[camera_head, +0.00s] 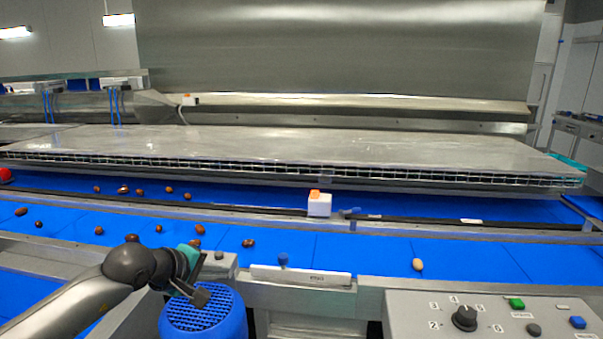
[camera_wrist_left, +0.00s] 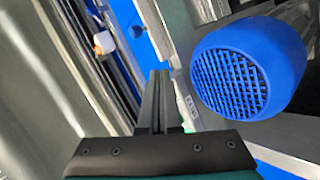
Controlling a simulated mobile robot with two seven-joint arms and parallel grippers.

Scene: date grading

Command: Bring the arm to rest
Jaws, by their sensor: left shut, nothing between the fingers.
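My left gripper (camera_head: 197,294) shows in the head view at the lower left, its arm coming in from the left. It is shut and empty, just above the rim of a blue motor housing with a grille (camera_head: 206,318). In the left wrist view the closed fingers (camera_wrist_left: 158,88) point up the picture, and the blue motor housing (camera_wrist_left: 250,68) lies to their right, apart from them. My right gripper is not in view.
Brown dates lie scattered on the blue belt (camera_head: 350,250), mostly at the left; one pale date (camera_head: 417,265) lies alone at the right. A control panel (camera_head: 490,315) with a knob and buttons stands at the front right. A metal cover (camera_head: 300,147) spans the back.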

